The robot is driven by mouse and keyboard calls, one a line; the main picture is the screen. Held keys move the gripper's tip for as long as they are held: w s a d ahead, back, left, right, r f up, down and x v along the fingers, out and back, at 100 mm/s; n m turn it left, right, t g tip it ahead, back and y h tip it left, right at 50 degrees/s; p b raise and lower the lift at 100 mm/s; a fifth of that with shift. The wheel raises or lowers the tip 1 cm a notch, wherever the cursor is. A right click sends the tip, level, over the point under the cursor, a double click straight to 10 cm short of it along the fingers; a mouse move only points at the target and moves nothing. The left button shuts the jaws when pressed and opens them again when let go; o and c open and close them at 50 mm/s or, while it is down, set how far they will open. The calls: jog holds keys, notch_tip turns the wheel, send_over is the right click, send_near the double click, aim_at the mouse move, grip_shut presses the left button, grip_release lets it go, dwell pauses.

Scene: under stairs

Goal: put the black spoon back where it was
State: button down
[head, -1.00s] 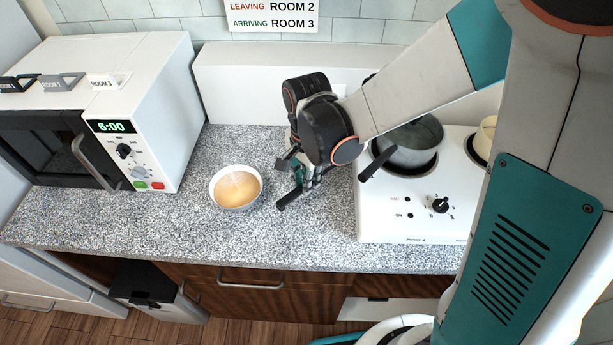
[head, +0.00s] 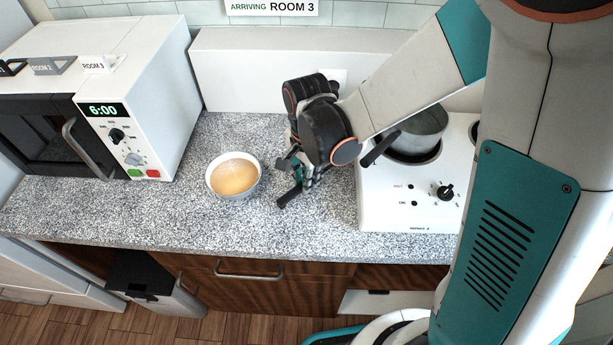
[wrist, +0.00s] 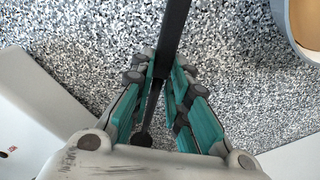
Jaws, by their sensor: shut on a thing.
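The black spoon is in my gripper (head: 301,176), which is shut on it over the counter between the bowl and the stove. In the head view one dark end of the spoon (head: 289,199) sticks out below my fingers. In the wrist view my gripper (wrist: 163,72) holds the spoon's long black shaft (wrist: 174,30), which runs out past the top edge. A dark rounded part shows low between my fingers. Whether the spoon touches the counter, I cannot tell.
A bowl of orange-brown soup (head: 235,178) stands left of my gripper. A white stove (head: 400,215) with a grey pot (head: 418,132) is to the right. A white microwave (head: 150,75) is at the left. The speckled counter (head: 150,215) is clear in front.

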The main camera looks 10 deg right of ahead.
jog(key=shift+f+b, duration=0.35)
jog(key=shift+f, duration=0.1)
jog(key=c, duration=1.5)
grip_release()
jog(key=shift+o, duration=0.2)
